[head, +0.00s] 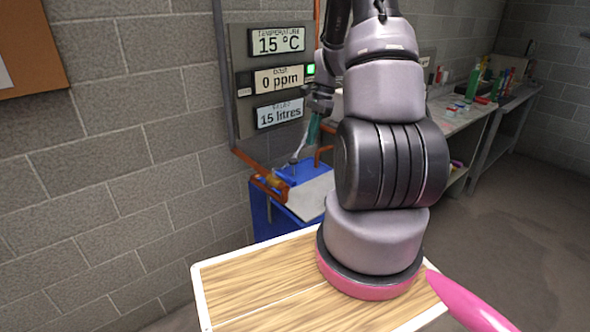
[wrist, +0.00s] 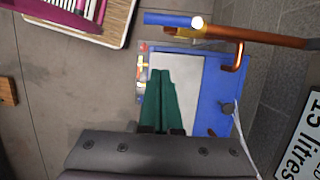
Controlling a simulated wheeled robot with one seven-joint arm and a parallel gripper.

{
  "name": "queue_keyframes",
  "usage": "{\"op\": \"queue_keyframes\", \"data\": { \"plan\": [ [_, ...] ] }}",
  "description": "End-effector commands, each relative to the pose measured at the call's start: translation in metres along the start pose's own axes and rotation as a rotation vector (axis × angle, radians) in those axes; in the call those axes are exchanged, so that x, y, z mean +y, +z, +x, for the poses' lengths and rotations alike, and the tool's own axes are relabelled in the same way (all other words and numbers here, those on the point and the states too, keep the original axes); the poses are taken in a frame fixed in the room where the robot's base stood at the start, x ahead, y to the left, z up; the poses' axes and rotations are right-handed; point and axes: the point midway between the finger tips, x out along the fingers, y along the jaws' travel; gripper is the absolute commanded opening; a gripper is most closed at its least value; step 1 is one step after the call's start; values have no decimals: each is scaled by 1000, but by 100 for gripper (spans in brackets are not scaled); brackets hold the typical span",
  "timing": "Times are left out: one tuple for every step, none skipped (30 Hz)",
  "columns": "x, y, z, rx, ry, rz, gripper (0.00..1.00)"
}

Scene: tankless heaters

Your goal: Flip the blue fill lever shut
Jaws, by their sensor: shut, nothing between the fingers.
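The blue fill lever (wrist: 168,18) shows at the top of the wrist view as a blue bar at a brass valve (wrist: 192,31). It lies roughly in line with the copper pipe (wrist: 270,37). In the head view the brass valve (head: 275,182) is small, and I cannot make out the lever clearly. My gripper (wrist: 160,74) has green fingers that are shut with nothing between them. In the wrist view they overlap the grey plate on the blue tank, apart from the lever. In the head view the gripper (head: 311,135) is partly hidden by my arm.
The blue tank (wrist: 226,85) stands by the block wall. A wall panel (head: 240,60) reads 15 °C, 0 ppm and 15 litres. A thin pale hose (wrist: 245,150) runs beside the tank. A cluttered bench (head: 470,118) stands at the right. The floor left of the tank is partly clear.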

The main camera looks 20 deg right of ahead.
Motion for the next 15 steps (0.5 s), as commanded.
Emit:
{"op": "queue_keyframes", "data": {
  "plan": [
    [1, 0, 8, -3, 4, 1, 0],
    [1, 0, 13, -3, 4, 0, 0],
    [2, 1, 20, -4, 5, 2, 0],
    [2, 0, 26, -4, 5, 2, 0],
    [2, 1, 33, -5, 5, 2, 0],
    [2, 1, 41, -4, 5, 1, 0],
    [2, 1, 48, -4, 5, 2, 0],
    [2, 1, 55, -5, 5, 2, 0],
    [2, 0, 64, -4, 6, 1, 0],
    [2, 1, 70, -4, 5, 1, 0],
    [2, 1, 77, -5, 5, 1, 0],
    [2, 1, 85, -4, 5, 1, 0],
    [2, 1, 90, -4, 5, 2, 0],
    [2, 0, 96, -4, 4, 2, 0],
    [1, 9, 97, -2, 2, -1, 0]
  ]
}}
